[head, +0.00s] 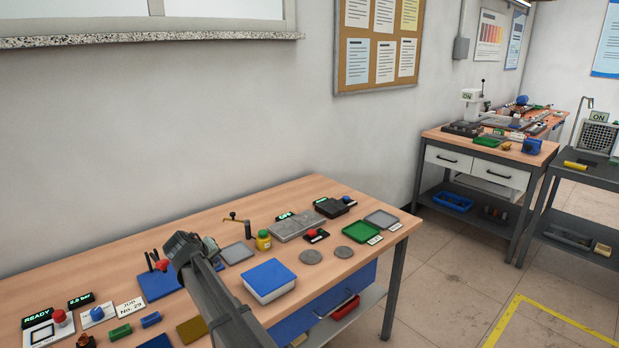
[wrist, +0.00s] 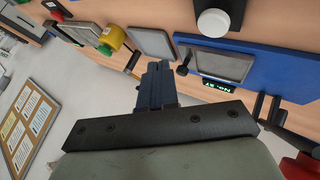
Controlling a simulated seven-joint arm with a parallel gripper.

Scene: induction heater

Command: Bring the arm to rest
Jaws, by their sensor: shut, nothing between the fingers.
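My arm shows in the head view as a grey link (head: 222,305) rising from the bottom edge over the wooden bench (head: 325,196). Its dark end is above the left part of the bench, in front of a blue board (head: 158,285); the fingers are not clear there. In the wrist view my gripper (wrist: 156,70) has its two dark fingers together, with nothing between them. The fingertips appear apart from the bench items. The blue board also shows in the wrist view (wrist: 270,60), with a grey plate (wrist: 215,63) on it.
Near the arm are a blue-lidded box (head: 270,280), a yellow bottle (head: 263,240), a grey pad (head: 237,253) and a brass-coloured crank (head: 238,222). A green tray (head: 362,234) and round grey discs (head: 311,257) lie farther right. The space above the bench's right side looks clear.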

